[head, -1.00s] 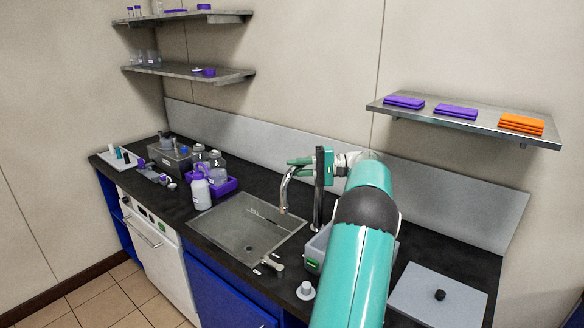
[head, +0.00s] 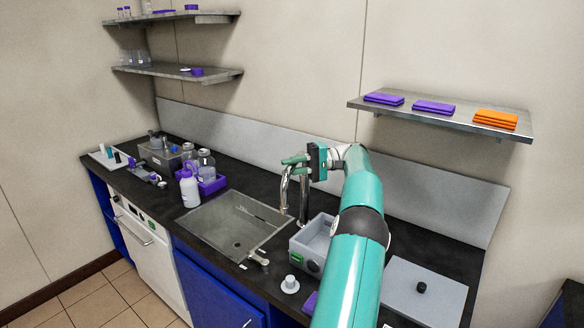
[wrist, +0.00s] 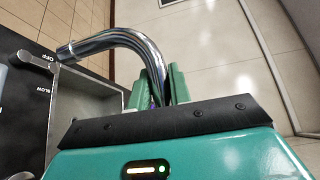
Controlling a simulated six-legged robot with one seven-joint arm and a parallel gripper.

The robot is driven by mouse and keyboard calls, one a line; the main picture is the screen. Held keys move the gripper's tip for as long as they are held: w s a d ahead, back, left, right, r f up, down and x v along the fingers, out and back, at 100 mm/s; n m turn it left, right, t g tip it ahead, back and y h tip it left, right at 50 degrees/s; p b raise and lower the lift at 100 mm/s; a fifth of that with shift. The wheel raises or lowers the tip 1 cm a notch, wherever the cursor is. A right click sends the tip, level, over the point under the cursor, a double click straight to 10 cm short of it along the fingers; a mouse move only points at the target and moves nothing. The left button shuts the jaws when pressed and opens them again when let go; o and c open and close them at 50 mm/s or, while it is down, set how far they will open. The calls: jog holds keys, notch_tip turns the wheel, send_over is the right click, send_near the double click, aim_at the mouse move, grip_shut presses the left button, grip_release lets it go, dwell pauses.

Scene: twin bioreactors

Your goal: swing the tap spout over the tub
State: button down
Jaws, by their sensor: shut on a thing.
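The chrome tap spout (head: 285,190) hooks down at the back right of the sink, beside its upright column (head: 304,200). In the wrist view the curved spout (wrist: 115,38) runs between my green fingers. My gripper (head: 292,161) is shut on the spout near its top; the fingers also show in the wrist view (wrist: 158,88). The grey tub (head: 300,252), with a green label in front, stands on the counter right of the sink. In the head view the spout's open end hangs near the sink's right rim, left of the tub. My arm hides part of the tub's right side.
The sink basin (head: 222,235) lies left of the tub. A small tap lever (head: 259,259) and a white round piece (head: 290,285) are at the front. Purple-tray bottles (head: 206,166) stand left. A grey plate with a black knob (head: 440,300) lies right.

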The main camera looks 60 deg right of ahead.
jog(key=shift+w, duration=0.1)
jog(key=c, duration=1.3)
grip_release()
jog(key=shift+w, duration=0.1)
